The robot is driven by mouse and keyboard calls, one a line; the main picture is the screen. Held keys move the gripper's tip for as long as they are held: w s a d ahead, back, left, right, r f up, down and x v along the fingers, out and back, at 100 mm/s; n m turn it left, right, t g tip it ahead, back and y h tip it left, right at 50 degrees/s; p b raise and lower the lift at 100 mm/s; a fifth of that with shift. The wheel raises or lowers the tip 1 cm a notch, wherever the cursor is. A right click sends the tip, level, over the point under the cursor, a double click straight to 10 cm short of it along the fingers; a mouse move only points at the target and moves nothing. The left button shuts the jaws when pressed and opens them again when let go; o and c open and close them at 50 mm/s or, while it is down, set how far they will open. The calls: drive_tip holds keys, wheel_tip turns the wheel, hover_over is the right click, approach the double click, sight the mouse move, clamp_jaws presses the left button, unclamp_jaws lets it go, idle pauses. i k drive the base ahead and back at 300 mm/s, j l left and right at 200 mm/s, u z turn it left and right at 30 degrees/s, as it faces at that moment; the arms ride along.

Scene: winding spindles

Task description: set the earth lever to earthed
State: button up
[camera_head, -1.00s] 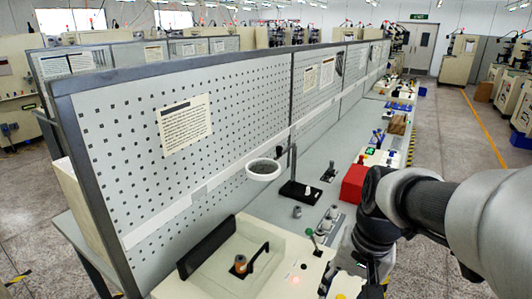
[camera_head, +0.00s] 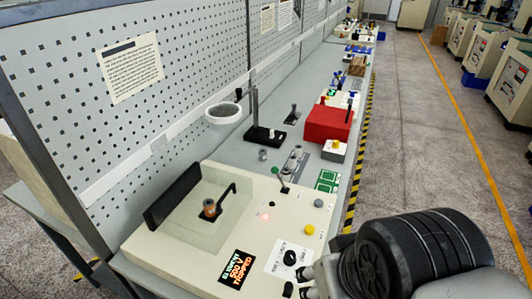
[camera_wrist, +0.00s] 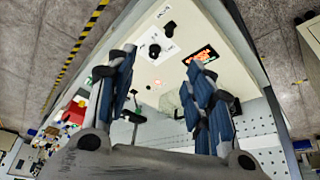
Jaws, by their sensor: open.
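A small lever with a green ball knob (camera_head: 276,171) stands at the far right part of the cream test unit (camera_head: 215,262); I take it as the earth lever. It leans a little to the left in the head view.
The unit carries a display reading "ELEMENT 500 V TRIPPED" (camera_head: 238,268), a lit red lamp (camera_head: 264,217), a rotary knob (camera_head: 291,257), a yellow button (camera_head: 309,230) and a coil under a black bracket (camera_head: 209,208). A magnifier ring (camera_head: 223,113) and a red box (camera_head: 328,123) stand beyond. Pegboard rises left.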

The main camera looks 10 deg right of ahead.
sight(275, 171)
drive_tip(key=i+l+z, duration=0.15)
drive_tip(key=l+z, duration=0.3)
drive_tip(key=i+l+z, duration=0.2)
drive_tip(key=z, duration=0.25)
